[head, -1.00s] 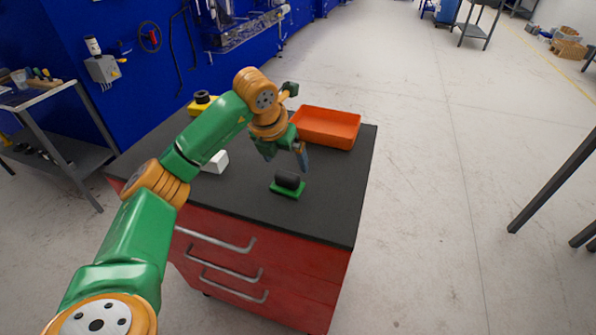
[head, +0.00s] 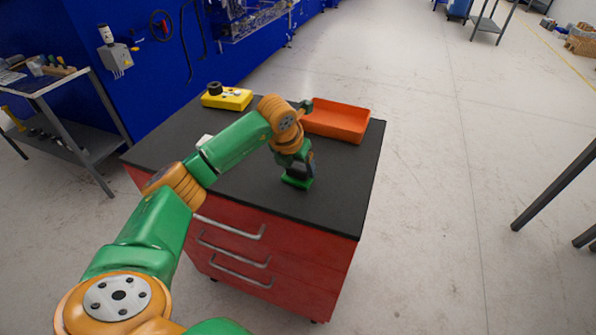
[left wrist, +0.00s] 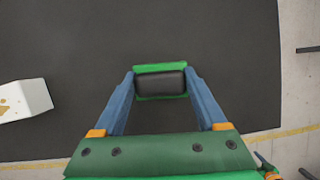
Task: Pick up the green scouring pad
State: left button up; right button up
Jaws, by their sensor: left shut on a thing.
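The green scouring pad (head: 297,182) lies on the dark top of the red drawer cabinet, near its front right. In the left wrist view the pad (left wrist: 160,68) shows as green strips along both sides of a black block (left wrist: 160,83) on top of it. My left gripper (head: 302,170) is over the pad and reaches down to it. In the left wrist view its two blue fingers (left wrist: 160,84) are on either side of the black block and shut on it.
An orange tray (head: 338,128) stands behind the gripper on the cabinet top (head: 345,190). A yellow box with a black knob (head: 227,99) is at the back left. The front right of the top is clear.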

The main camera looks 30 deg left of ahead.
aim_at(294, 166)
pick_arm(q)
jog(key=shift+r+b, duration=0.3)
jog(key=shift+r, duration=0.05)
jog(key=r, duration=0.1)
jog(key=r+b, duration=0.1)
jog(key=a+r, duration=0.1)
jog(key=shift+s+r+b, duration=0.2)
jog(key=shift+s+b, duration=0.1)
jog(key=s+a+r+b, duration=0.1)
jog(key=s+a+r, duration=0.8)
jog(key=shift+s+b, duration=0.15)
jog(key=shift+b, duration=0.2)
